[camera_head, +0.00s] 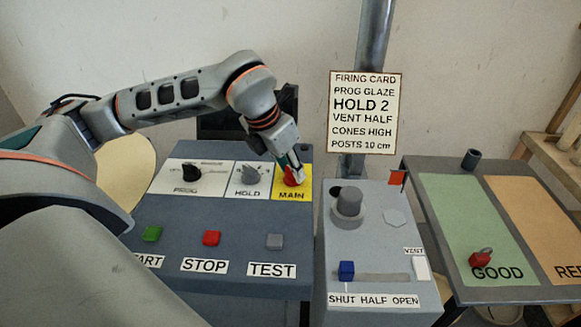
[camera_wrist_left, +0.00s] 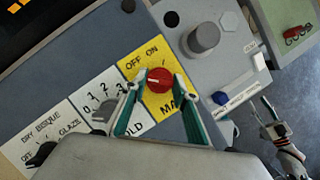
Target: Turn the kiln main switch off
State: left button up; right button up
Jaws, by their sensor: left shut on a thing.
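The kiln main switch is a red knob (camera_head: 291,179) on the yellow MAIN plate (camera_head: 305,188) at the right of the sloped control panel. In the left wrist view the red knob (camera_wrist_left: 159,80) sits below the words OFF and ON on the yellow plate (camera_wrist_left: 142,62). A small pale mark shows on it, but I cannot tell which word it points to. My left gripper (camera_head: 290,172) is shut on the knob; its two green-sided fingers (camera_wrist_left: 160,92) flank it. What looks like my right gripper (camera_wrist_left: 274,122) shows small at the lower right of the wrist view.
The PROG knob (camera_head: 191,172) and HOLD knob (camera_head: 250,175) are left of MAIN. Green (camera_head: 152,234), red (camera_head: 212,238) and grey (camera_head: 274,241) buttons sit below. The vent box (camera_head: 365,240) with a blue slider (camera_head: 346,270) and the sorting board (camera_head: 455,210) stand right.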

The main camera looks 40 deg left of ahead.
pick_arm(q)
jog(key=o, duration=1.1)
jog(key=shift+r, duration=0.1)
jog(key=v, duration=1.2)
